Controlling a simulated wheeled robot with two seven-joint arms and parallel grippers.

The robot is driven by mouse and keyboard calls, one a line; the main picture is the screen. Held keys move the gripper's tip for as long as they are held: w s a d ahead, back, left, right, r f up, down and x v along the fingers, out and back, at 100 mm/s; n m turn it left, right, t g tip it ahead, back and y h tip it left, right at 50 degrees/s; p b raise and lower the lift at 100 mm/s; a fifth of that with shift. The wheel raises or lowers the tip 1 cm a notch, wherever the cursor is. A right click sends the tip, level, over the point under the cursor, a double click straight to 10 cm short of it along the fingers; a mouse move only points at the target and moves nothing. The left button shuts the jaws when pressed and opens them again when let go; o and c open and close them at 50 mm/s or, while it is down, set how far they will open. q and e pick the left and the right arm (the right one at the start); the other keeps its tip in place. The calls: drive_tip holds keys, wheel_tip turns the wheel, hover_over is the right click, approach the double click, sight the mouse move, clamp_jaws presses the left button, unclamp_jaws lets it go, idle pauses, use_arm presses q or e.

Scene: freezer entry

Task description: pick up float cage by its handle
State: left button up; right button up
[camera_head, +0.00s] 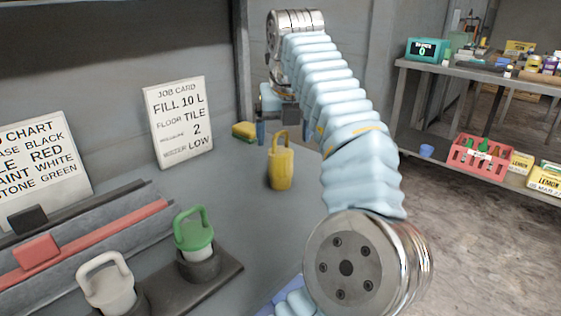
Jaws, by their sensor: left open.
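A yellow cage-like cup with a loop handle on top (281,168) stands upright on the grey bench; I take it to be the float cage. My left gripper (279,124) points down just above and behind its handle. It is open, with one blue finger showing to the left of the handle. I see no contact with the handle, though the exact gap is hard to judge. The right gripper is not in view.
A green-handled cup (193,228) and a white-handled cup (105,284) sit in a dark holder (225,277) at the front left. A yellow sponge (244,131) lies near the wall. A job card (180,120) leans behind. A stocked shelf (480,75) stands at right.

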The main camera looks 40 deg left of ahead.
sight(280, 150)
use_arm(q)
drive_tip(key=x, duration=0.5)
drive_tip(key=shift+s+f, duration=0.25)
drive_tip(key=shift+c, duration=0.4)
drive_tip(key=c, duration=1.1)
drive_tip(key=shift+a+r, duration=0.1)
